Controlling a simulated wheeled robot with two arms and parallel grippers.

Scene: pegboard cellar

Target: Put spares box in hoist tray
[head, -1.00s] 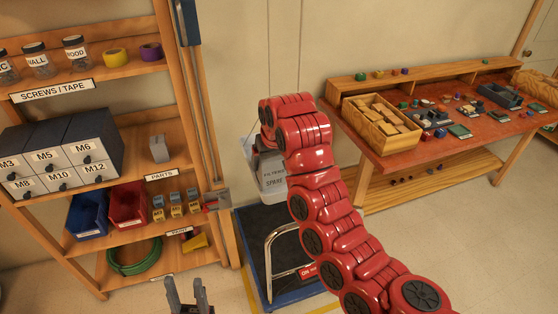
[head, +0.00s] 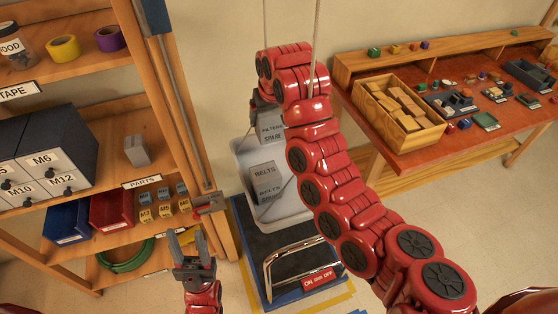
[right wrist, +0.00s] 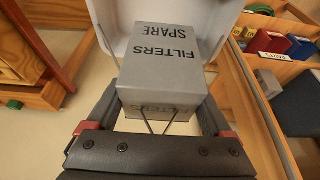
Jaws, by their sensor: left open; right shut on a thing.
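A grey box labelled FILTERS SPARE (head: 271,130) is in my right gripper (head: 264,98), partly hidden by the red arm. In the right wrist view the same box (right wrist: 165,55) sits between the two fingers of that gripper (right wrist: 158,112), which is shut on it. The pale hoist tray (head: 240,160) hangs on ropes and holds a grey box labelled BELTS SPARE (head: 264,183). The held box overlaps the tray's far part; I cannot tell whether it touches the tray. In the right wrist view the tray (right wrist: 105,22) shows behind the box. My left gripper (head: 188,240) is open and empty.
A wooden shelf (head: 120,118) with drawers and bins stands at the left. A workbench (head: 425,155) with a wooden crate (head: 400,138) is at the right. A dark blue platform (head: 250,250) with a metal rail (head: 290,248) lies below the tray.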

